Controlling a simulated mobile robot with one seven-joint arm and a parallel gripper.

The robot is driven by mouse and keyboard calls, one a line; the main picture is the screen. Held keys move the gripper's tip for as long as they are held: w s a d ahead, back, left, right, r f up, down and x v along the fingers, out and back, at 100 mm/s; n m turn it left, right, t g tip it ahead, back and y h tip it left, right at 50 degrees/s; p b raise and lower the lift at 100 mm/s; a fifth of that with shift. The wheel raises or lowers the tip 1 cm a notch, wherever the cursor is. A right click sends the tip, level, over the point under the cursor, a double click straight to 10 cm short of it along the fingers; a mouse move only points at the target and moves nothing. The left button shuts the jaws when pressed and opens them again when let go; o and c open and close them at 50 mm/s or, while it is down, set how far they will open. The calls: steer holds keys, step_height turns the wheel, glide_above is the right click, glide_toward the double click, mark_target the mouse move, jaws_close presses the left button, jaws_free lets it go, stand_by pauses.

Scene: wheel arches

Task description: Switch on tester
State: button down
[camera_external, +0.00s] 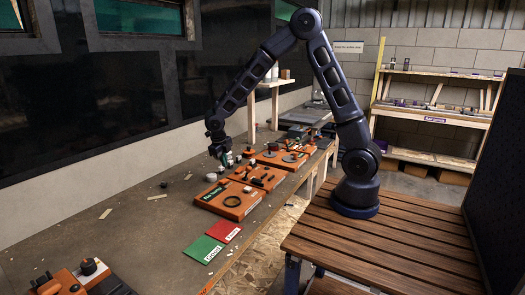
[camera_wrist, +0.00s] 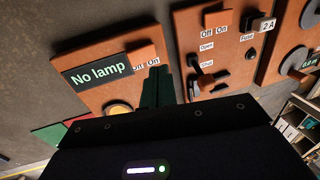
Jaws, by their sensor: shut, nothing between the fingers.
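An orange panel (camera_wrist: 93,92) with a dark display reading "No lamp" (camera_wrist: 97,70) lies on the bench. It also shows in the external view (camera_external: 231,211). An orange switch block (camera_wrist: 140,54) sits at its upper right by the labels Off and On; the fingers partly cover this area, and I cannot tell the switch's position. A yellow disc (camera_wrist: 118,108) shows partly behind my gripper. My gripper (camera_wrist: 157,86) is shut and empty, its dark green fingers over the panel's right edge. In the external view my gripper (camera_external: 226,160) hangs above the panels, tip down.
A second orange panel (camera_wrist: 238,60) stands close on the right, with its own Off/On switch (camera_wrist: 218,18), a lever (camera_wrist: 205,82) and a 2 A fuse (camera_wrist: 263,25). Another panel lies beyond it. Green (camera_external: 204,249) and red (camera_external: 226,231) cards lie nearer on the bench.

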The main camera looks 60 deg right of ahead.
step_height(320, 180, up, 7)
steer(key=d, duration=0.1)
steer(key=shift+d, duration=0.25)
steer(key=shift+r, duration=0.1)
steer(key=s+d+r+m+t, duration=0.1)
steer(key=s+d+r+m, duration=0.3)
steer(key=s+r+m, duration=0.4)
steer(key=s+d+r+m+t, duration=0.1)
steer(key=s+d+r+m, duration=0.3)
steer(key=s+r+m, duration=0.4)
steer(key=s+d+r+m+t+y, duration=0.1)
steer(key=s+d+m, duration=0.1)
steer(key=s+m, duration=0.6)
steer(key=s+d+r+m+t+y, duration=0.1)
steer(key=s+d+m, duration=0.2)
steer(key=s+m, duration=0.5)
steer(key=m, duration=0.4)
steer(key=shift+s+d+t, duration=0.15)
steer(key=shift+s+t, duration=0.15)
